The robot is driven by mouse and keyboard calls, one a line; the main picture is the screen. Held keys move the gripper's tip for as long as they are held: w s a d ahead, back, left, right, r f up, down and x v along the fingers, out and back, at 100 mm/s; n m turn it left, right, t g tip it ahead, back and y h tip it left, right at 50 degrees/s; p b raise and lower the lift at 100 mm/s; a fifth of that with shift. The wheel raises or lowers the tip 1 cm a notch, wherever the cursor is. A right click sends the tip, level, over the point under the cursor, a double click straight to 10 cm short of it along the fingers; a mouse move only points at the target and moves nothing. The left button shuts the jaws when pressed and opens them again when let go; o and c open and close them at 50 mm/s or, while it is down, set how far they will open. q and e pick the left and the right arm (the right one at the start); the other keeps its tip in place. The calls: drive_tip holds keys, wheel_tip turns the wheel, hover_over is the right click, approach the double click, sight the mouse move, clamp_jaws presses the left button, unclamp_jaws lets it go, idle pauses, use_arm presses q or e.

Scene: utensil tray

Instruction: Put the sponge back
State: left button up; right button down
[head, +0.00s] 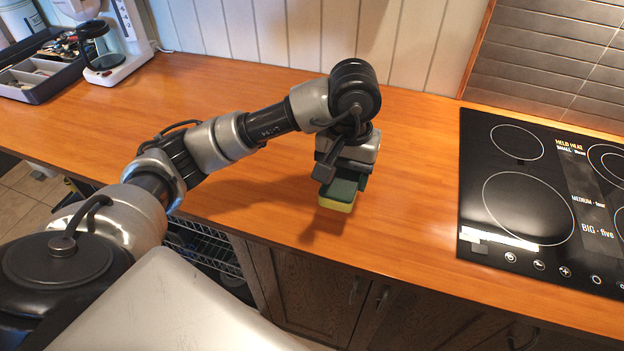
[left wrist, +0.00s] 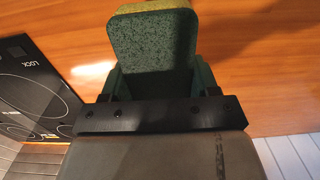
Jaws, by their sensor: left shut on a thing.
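A sponge (head: 338,193) with a dark green top and a yellow underside is held by my left gripper (head: 342,178) above the wooden counter. In the left wrist view, the sponge (left wrist: 153,42) stands between the fingers of my left gripper (left wrist: 155,82), which are shut on it. A shadow lies on the counter just below and left of it, and the sponge looks a little above the surface. My right gripper does not show in either view.
A black cooktop (head: 545,205) lies to the right of the sponge. A dark utensil tray (head: 45,75) and a white coffee machine (head: 120,45) stand at the back left. The wooden counter (head: 420,150) between them is otherwise clear, with cabinet doors below its front edge.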

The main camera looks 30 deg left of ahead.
use_arm(q)
drive_tip(key=p, duration=0.1)
approach(306, 191)
drive_tip(key=d, duration=0.1)
drive_tip(key=s+d+f, duration=0.1)
drive_tip(key=d, duration=0.1)
drive_tip(key=shift+s, duration=0.25)
drive_tip(key=shift+w+a+f, duration=0.25)
drive_tip(key=shift+a+f, duration=0.15)
drive_tip(key=shift+a, duration=0.2)
drive_tip(key=shift+w+a+f, duration=0.25)
drive_tip(key=shift+a+f, duration=0.2)
drive_tip(key=shift+a, duration=0.1)
drive_tip(key=shift+w+a+f+p, duration=0.15)
drive_tip(key=shift+a+f+p, duration=0.05)
drive_tip(key=shift+a+p, duration=0.1)
drive_tip(key=shift+a+f, duration=0.1)
drive_tip(key=shift+f, duration=0.1)
wheel_tip(306, 191, down, 3)
drive_tip(key=shift+f+p, duration=0.15)
drive_tip(key=shift+p, duration=0.45)
drive_tip(key=shift+f, duration=0.2)
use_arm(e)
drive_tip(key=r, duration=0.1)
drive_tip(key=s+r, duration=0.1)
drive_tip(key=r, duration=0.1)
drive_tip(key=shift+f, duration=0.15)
